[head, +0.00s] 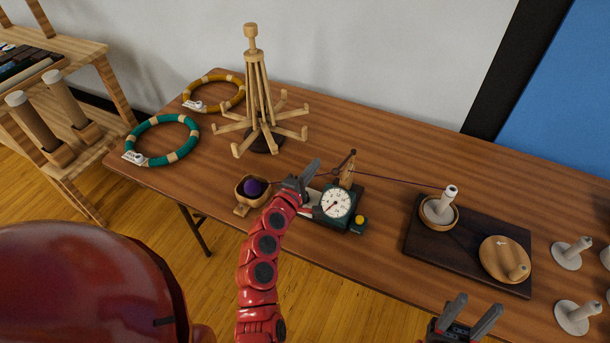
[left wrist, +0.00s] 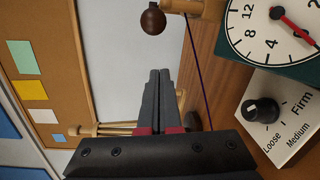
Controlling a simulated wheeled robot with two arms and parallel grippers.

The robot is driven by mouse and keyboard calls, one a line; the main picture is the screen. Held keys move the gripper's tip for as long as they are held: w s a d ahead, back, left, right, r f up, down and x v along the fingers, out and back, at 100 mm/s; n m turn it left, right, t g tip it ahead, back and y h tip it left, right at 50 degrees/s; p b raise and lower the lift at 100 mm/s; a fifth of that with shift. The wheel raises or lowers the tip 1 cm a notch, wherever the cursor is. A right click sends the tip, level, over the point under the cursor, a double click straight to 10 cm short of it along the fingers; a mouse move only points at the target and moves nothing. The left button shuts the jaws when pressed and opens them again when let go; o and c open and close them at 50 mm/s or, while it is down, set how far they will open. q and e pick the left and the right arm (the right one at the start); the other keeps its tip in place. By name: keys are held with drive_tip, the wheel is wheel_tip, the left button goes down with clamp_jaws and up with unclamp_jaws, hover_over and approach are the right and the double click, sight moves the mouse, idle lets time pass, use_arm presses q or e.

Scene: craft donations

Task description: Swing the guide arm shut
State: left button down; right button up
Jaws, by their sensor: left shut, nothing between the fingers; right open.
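A dark green gauge box (head: 352,221) with a white dial (head: 336,201) stands mid-table. Behind the dial rises a wooden piece (head: 347,170) with a dark ball knob (head: 352,153), seemingly the guide arm; the brown knob (left wrist: 153,20) also shows in the left wrist view. A thin purple strand passes by it; whether the arm is open or shut is unclear. My left gripper (head: 313,170) is shut and empty, just left of the wooden piece; its fingers (left wrist: 160,100) show below the knob, and contact is unclear. My right gripper (head: 468,316) is open and empty at the table's front edge.
A wooden swift (head: 257,90) stands behind left. Teal (head: 162,140) and mustard (head: 215,92) rings lie farther left. A wooden bowl holds a purple ball (head: 252,187). A dark board (head: 465,244) with a winder (head: 440,211) is right; several pale pegs (head: 573,252) stand beyond.

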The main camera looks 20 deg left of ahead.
sight(345, 162)
use_arm(q)
drive_tip(key=shift+s+d+r+p, duration=0.15)
drive_tip(key=shift+s+d+p, duration=0.15)
drive_tip(key=shift+d, duration=0.3)
drive_tip(key=shift+s+d+r+p, duration=0.2)
drive_tip(key=shift+d+p, duration=0.1)
drive_tip(key=shift+d, duration=0.3)
drive_tip(key=shift+s+d+r+p, duration=0.1)
drive_tip(key=shift+s+d+p, duration=0.2)
drive_tip(key=shift+d, duration=0.3)
drive_tip(key=shift+f, duration=0.1)
drive_tip(key=shift+w, duration=0.1)
drive_tip(key=d+y+p, duration=0.1)
drive_tip(key=n+y+p, duration=0.1)
drive_tip(key=p, duration=0.1)
drive_tip(key=shift+s+d+r+n, duration=0.2)
drive_tip(key=shift+s+d+n, duration=0.1)
drive_tip(key=shift+d, duration=0.05)
drive_tip(key=shift+s+d+f+n+y+p, duration=0.15)
drive_tip(key=shift+d+n+y+p, duration=0.3)
drive_tip(key=shift+y, duration=0.25)
drive_tip(key=shift+a, duration=0.1)
drive_tip(key=shift+f, duration=0.1)
